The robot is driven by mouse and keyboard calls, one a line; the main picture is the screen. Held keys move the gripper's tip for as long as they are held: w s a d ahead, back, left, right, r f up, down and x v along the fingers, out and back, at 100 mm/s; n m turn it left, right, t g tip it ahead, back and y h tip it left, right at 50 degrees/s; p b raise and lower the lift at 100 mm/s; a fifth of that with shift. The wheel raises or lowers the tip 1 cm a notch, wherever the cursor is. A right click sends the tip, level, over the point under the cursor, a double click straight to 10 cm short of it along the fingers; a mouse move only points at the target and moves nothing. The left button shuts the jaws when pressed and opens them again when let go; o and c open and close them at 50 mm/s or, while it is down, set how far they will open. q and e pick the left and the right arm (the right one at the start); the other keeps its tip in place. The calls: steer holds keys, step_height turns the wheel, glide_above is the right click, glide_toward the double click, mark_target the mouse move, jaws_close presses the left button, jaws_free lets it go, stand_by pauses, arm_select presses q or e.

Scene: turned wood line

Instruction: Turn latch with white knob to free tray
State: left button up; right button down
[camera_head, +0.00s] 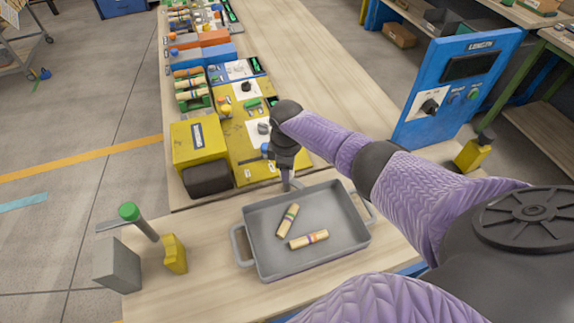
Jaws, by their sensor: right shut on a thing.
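The grey tray (345,252) stands on the near wooden bench and holds two light wooden turned pieces with coloured bands, one (288,220) slanted and one (309,239) lying nearly crosswise. My right gripper (287,181) points down at the tray's far rim. It is shut on a pale piece there, at the place of the latch. The gripper hides most of this piece, and I cannot make out the white knob or how far the latch is turned. My left gripper is not in view.
A green knob (128,211) on a metal bar stands left of the tray, with a grey block (118,265) and a yellow block (174,254). A yellow box (198,145) and fixtures stand behind. A blue panel (455,85) stands at the right.

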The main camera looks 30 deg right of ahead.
steer(key=n, duration=1)
steer(key=shift+b, duration=0.4)
steer(key=shift+n, duration=0.5)
steer(key=shift+c, duration=1.1)
jaws_free()
steer(key=shift+o, duration=0.2)
